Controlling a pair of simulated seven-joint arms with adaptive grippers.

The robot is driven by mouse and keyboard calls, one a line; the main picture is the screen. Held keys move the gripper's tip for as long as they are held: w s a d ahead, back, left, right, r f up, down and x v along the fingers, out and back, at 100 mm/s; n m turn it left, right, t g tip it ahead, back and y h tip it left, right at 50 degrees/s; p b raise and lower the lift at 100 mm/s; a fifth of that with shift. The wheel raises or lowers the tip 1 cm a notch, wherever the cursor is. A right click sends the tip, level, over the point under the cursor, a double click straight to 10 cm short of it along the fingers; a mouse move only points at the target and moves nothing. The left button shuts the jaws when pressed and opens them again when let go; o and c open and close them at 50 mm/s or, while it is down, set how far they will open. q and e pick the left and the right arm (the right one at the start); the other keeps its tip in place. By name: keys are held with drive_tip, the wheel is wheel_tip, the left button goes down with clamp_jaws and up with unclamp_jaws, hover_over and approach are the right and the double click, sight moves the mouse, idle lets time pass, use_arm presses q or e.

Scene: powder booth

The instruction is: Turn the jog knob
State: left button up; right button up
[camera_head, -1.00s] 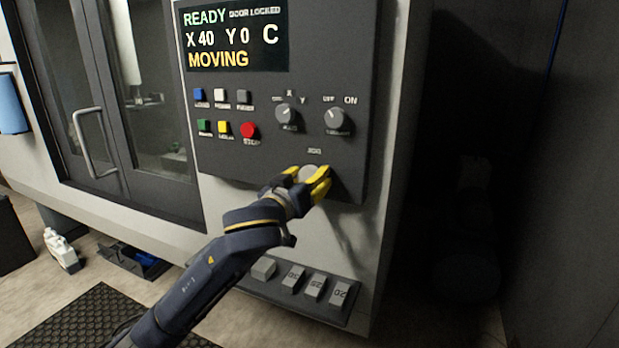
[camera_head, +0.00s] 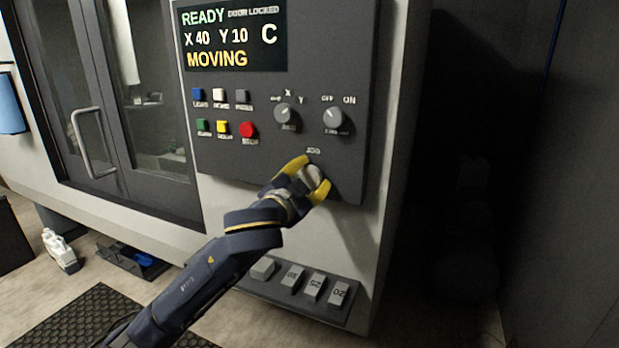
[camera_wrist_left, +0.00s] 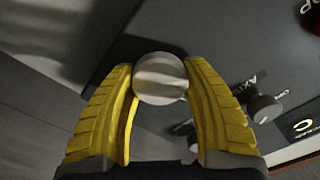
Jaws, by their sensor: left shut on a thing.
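The jog knob (camera_head: 313,175) is a round silver knob low on the dark control panel (camera_head: 350,60), under the label JOG. My left gripper (camera_head: 309,178) has its yellow fingers on either side of the knob and is shut on it. In the left wrist view the knob (camera_wrist_left: 160,78) sits between the two yellow fingertips (camera_wrist_left: 158,80), with its raised grip bar facing me. The screen (camera_head: 231,38) reads READY, DOOR LOCKED, X 40, Y 10, C and MOVING. My right gripper is not in view.
Above the jog knob are an axis knob (camera_head: 286,113) and an OFF/ON knob (camera_head: 335,119). Coloured buttons, including a red one (camera_head: 248,130), are to their left. A row of grey blocks (camera_head: 292,277) sits on a ledge below. A handled door (camera_head: 90,145) stands at left.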

use_arm(q)
drive_tip(key=m, duration=1.3)
drive_tip(key=shift+f, duration=0.15)
drive_tip(key=shift+m, duration=0.4)
drive_tip(key=o, duration=1.2)
drive_tip(key=shift+o, duration=0.2)
drive_tip(key=v, duration=1.2)
drive_tip(key=shift+f, duration=0.15)
